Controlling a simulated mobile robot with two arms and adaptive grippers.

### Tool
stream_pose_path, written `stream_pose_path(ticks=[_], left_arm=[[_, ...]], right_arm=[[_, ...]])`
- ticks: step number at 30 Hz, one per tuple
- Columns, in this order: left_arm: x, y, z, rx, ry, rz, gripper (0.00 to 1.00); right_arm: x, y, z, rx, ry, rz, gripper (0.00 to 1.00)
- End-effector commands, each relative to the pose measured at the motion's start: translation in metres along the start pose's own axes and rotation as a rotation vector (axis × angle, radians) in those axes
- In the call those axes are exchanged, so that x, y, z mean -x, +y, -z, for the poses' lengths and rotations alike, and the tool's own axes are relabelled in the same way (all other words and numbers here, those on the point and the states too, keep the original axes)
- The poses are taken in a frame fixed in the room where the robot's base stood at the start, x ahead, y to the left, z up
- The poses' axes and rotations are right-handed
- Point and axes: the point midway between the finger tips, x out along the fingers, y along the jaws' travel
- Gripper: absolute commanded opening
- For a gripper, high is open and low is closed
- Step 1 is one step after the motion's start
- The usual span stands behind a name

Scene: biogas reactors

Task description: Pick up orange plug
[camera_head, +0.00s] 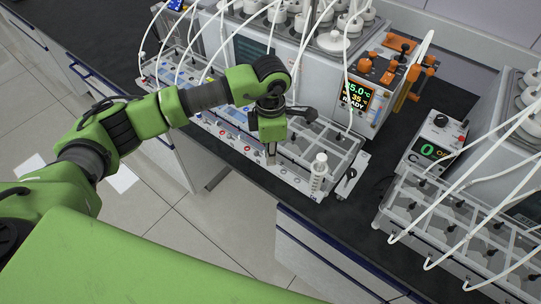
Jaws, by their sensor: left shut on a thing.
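My left gripper (271,158) points down over the front edge of a long clear rack. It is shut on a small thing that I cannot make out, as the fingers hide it. Several orange plug-like parts, such as one orange plug (365,63), stand on top of the control unit with the lit display (355,97), to the right of and behind the gripper. I cannot tell which one is the task's orange plug. My right gripper is not in view.
The clear rack (330,142) has coloured valves along its front and white tubes rising from it. A white syringe-like cylinder (318,172) stands at its right end. A second rack (440,225) is at right.

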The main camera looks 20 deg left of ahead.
Motion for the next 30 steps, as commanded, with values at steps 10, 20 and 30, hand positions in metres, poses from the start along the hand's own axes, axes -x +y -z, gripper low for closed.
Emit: stream_pose_path(ticks=[10,20,30], left_arm=[[0.043,-0.014,0.003,-0.006,-0.004,-0.005,0.00],[0.102,-0.088,0.019,-0.008,-0.003,-0.005,0.00],[0.126,-0.133,0.030,-0.001,-0.001,-0.002,0.00]], right_arm=[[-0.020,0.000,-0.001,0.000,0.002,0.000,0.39],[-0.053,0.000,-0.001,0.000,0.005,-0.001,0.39],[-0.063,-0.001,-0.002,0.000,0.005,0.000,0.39]])
